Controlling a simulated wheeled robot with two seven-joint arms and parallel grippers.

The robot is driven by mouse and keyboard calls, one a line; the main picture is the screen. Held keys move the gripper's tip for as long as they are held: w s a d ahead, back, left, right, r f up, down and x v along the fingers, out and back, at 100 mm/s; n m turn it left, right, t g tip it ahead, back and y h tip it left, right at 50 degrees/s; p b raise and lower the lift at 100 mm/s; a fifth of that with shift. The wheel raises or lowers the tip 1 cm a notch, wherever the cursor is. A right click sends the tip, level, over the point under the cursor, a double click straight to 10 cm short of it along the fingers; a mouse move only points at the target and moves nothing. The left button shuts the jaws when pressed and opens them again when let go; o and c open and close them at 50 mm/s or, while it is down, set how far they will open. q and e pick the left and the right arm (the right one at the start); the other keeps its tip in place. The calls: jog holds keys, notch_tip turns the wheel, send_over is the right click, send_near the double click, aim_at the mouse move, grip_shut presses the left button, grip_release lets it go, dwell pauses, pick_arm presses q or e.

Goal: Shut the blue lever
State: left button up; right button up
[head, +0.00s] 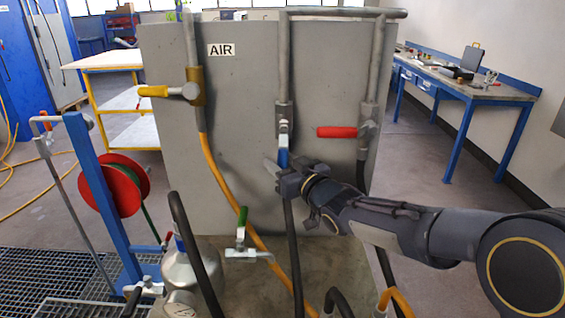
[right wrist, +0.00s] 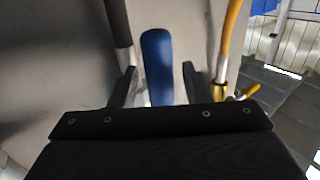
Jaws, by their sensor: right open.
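The blue lever (head: 283,157) is on a valve on the middle grey pipe of the panel marked AIR. Its handle points down, roughly in line with the pipe. My right gripper (head: 281,174) is open at the lower end of the handle. In the right wrist view the blue lever (right wrist: 157,65) stands between the two spread fingers of my right gripper (right wrist: 158,85), with a visible gap on each side. The lever's lower end is hidden behind the gripper body there. My left gripper is not in view.
A red lever (head: 337,132) sticks out sideways on the right pipe, and a yellow lever (head: 154,91) on the left pipe. A green-handled valve (head: 242,217) is below. Black and orange hoses hang close to my right gripper. A blue-framed bench (head: 460,85) stands at the right wall.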

jog(key=shift+c, duration=0.2)
grip_shut()
